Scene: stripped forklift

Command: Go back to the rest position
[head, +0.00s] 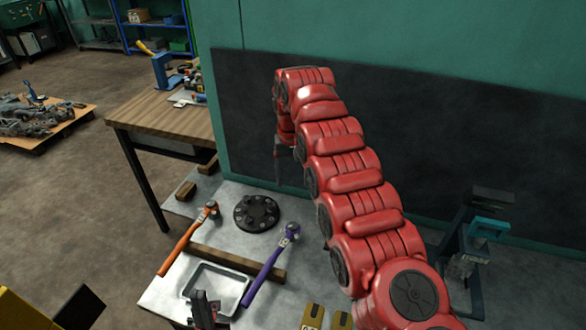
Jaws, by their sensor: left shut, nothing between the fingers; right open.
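My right arm (350,185) is red and reaches from the lower right up to the back of the grey table, close to the dark wall panel. My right gripper (283,148) is a small dark shape under the arm's far end, mostly hidden by the arm; it is open, with nothing seen in it. My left gripper (204,309) shows as a dark shape at the bottom edge, in front of the metal tray. It is shut and empty. Its arm is out of view.
The grey table (230,197) holds an orange-handled ratchet (188,241), a purple-handled ratchet (271,264), a black round hub (256,212), a metal tray (222,280) and yellow-tipped pieces (313,317). A blue-and-black stand (472,240) is right of my arm. A wooden bench (165,115) stands behind.

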